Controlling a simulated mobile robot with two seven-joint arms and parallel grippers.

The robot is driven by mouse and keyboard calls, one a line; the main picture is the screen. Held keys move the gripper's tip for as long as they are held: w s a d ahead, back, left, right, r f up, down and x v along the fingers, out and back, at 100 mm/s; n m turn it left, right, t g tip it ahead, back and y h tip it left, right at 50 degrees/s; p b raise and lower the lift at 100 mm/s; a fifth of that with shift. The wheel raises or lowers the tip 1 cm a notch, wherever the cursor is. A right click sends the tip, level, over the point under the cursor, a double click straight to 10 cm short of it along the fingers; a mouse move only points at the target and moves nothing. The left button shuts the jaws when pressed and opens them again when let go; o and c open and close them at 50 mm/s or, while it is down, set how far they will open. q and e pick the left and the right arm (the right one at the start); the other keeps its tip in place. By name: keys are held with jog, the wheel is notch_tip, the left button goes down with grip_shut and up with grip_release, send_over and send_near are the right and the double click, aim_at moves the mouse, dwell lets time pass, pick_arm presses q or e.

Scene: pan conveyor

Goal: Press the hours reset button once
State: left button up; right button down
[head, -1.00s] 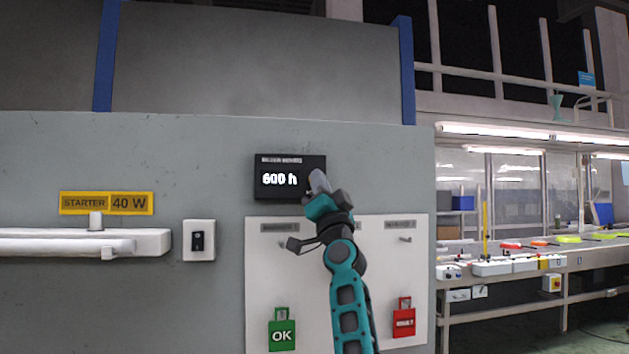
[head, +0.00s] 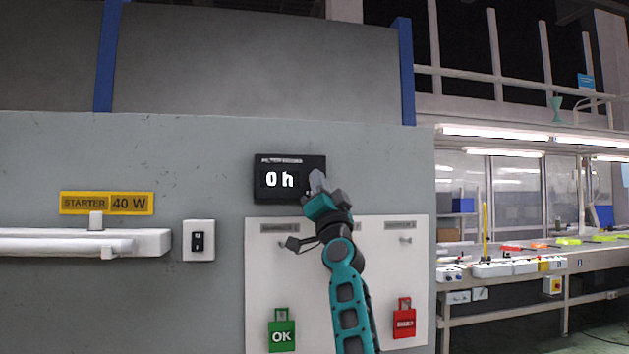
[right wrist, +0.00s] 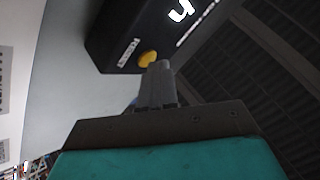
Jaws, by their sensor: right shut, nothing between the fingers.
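The black hours counter (head: 267,190) is mounted on the grey wall panel and its display reads "0 h". My right gripper (head: 317,180) is shut and empty, with its fingertips at the counter's right edge. In the head view the gripper hides the reset button. In the right wrist view the yellow button (right wrist: 148,59) sits on the counter's face (right wrist: 112,38) beside a small white label. The shut fingertips (right wrist: 158,66) are right at the button and overlap its edge; I cannot tell whether they touch it. My left gripper is not in view.
Below the counter is a white board (head: 262,290) with a green OK tag (head: 281,335) and a red tag (head: 404,322). A switch (head: 198,240) and a tube fixture (head: 150,242) are on the wall at left. A workbench (head: 500,285) stands at right.

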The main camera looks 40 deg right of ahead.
jog(key=shift+s+a+f+p, duration=0.1)
jog(key=shift+s+a+p, duration=0.25)
jog(key=shift+s+p, duration=0.3)
jog(key=s+a+p, duration=0.1)
jog(key=s, duration=0.1)
jog(key=s+a+p, duration=0.1)
jog(key=s+p, duration=0.1)
jog(key=shift+s+a, duration=0.2)
dwell(1.0)
